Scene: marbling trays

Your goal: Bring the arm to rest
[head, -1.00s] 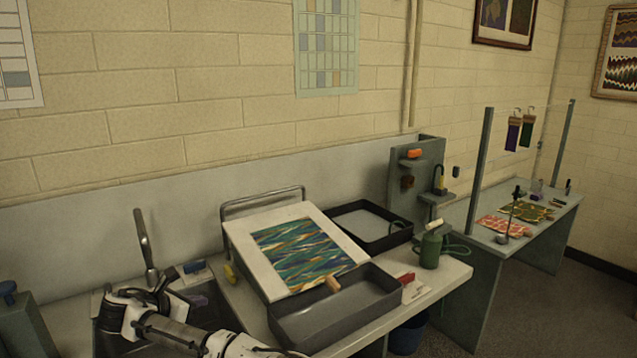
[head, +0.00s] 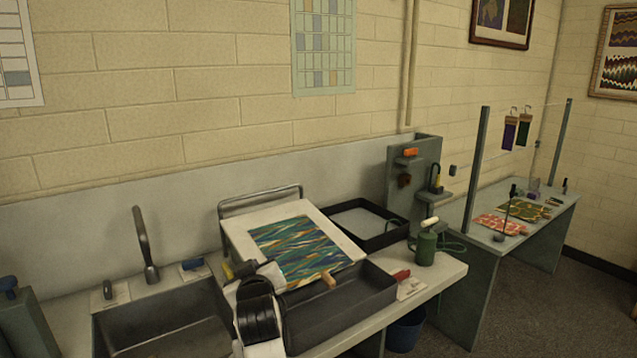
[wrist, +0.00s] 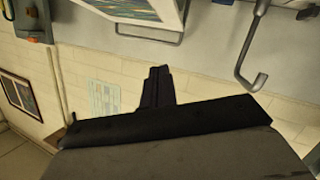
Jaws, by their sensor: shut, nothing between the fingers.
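My arm (head: 258,310) rises at the front in the head view, between the sink and the front black tray. Its black joint overlaps the tray's left end in the picture. I cannot make out the fingertips in this view. In the wrist view my gripper (wrist: 157,88) shows as two black fingers pressed together, shut and empty. They point towards the wall, with no object touching them.
A sink (head: 165,325) with a tall tap (head: 143,245) lies left of my arm. A tilted board (head: 235,245) with a marbled sheet (head: 295,248), a front tray (head: 340,310), a back tray (head: 368,240) and a green sprayer (head: 427,245) stand right. Floor shows at lower right.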

